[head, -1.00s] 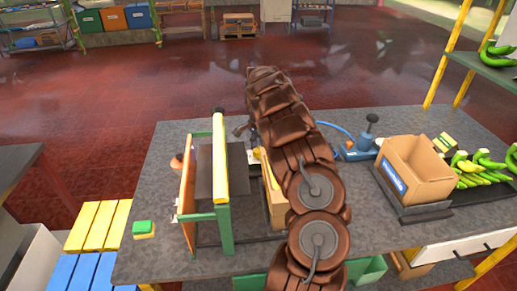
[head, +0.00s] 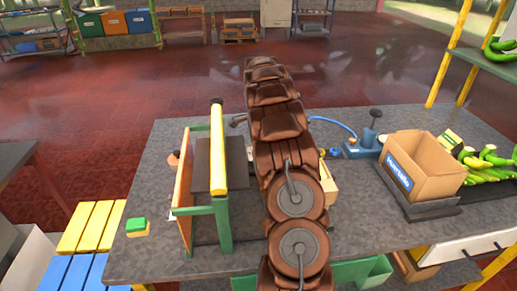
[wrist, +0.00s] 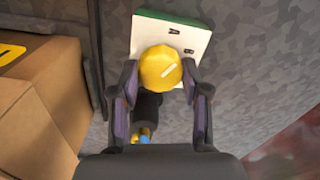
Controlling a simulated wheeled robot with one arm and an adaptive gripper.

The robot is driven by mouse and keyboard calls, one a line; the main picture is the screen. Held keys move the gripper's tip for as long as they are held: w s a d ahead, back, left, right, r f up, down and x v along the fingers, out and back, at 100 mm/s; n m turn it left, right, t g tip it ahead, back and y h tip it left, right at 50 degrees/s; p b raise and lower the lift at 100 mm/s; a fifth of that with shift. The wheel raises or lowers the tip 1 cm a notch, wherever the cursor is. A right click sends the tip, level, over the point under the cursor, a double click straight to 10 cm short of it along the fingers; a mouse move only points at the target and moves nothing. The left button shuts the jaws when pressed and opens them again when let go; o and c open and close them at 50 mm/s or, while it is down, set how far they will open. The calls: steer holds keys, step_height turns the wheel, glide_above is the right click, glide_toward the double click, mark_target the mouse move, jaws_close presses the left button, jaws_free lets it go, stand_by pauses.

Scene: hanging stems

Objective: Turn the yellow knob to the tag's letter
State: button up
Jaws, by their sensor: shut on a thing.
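In the head view my arm hides the knob and the gripper. A cardboard box with a yellow label (wrist: 10,52) stands left of the knob; I cannot read its letter.
On the grey bench (head: 165,215), a green and orange frame (head: 218,170) stands left of my arm. A blue-based device with a black lever (head: 362,145) and an open carton (head: 425,165) stand to the right. A green-yellow button block (head: 137,227) sits at the left edge.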

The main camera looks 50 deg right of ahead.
steer(key=m+b, duration=0.2)
steer(key=m, duration=0.1)
steer(key=shift+w+f+m, duration=0.1)
steer(key=shift+m, duration=0.2)
steer(key=shift+m+b, duration=0.9)
steer(key=shift+m, duration=0.5)
steer(key=o, duration=1.2)
steer(key=shift+c, duration=0.2)
steer(key=shift+r, duration=0.2)
steer(key=shift+r, duration=3.65)
